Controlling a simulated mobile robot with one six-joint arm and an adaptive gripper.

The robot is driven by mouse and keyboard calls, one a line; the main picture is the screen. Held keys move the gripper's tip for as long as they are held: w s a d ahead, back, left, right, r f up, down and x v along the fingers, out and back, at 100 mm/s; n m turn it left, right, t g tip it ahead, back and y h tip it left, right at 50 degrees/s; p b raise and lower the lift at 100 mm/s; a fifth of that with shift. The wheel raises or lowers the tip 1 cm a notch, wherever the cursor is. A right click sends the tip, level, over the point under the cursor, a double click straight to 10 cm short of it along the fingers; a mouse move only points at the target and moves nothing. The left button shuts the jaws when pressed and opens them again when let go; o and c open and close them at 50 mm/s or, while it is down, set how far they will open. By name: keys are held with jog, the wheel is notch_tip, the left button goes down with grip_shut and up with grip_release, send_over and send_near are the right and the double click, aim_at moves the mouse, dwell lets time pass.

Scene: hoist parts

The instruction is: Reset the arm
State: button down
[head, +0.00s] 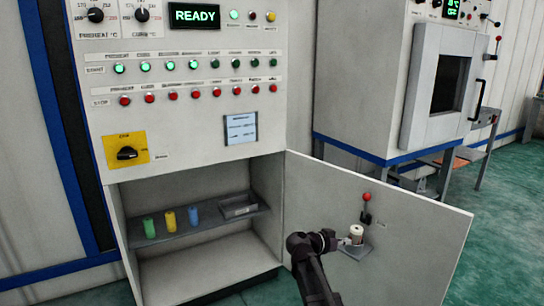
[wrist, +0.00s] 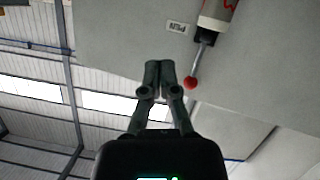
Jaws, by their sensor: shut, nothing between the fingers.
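My dark arm (head: 312,270) rises from the bottom of the head view in front of the open cabinet door. My gripper (wrist: 159,68) is shut and empty in the wrist view, its two fingertips together. A lever with a red ball (head: 367,198) is on the door above the cylinder. The red ball (wrist: 190,83) shows right of the fingers in the wrist view, apart from them in the picture.
The cabinet door (head: 420,250) stands wide open to the right. A shelf (head: 180,240) inside holds green (head: 149,228), yellow (head: 170,221) and blue (head: 194,216) cups and a grey tray (head: 238,207). The panel display (head: 194,15) reads READY. A furnace-like machine (head: 380,70) stands behind the door.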

jog(key=s+a+f+n+g+y, duration=0.3)
jog(key=s+a+f+n+y, duration=0.25)
jog(key=s, duration=0.55)
jog(key=s+a+f+n+g+y, duration=0.25)
jog(key=s+f+n+y, duration=0.25)
jog(key=s+f+y, duration=0.4)
notch_tip(320, 180, up, 35)
jog(key=s+p, duration=0.1)
jog(key=p, duration=3.3)
jog(key=shift+d+r+h, duration=0.2)
jog(key=shift+h, duration=0.25)
jog(key=shift+g, duration=0.25)
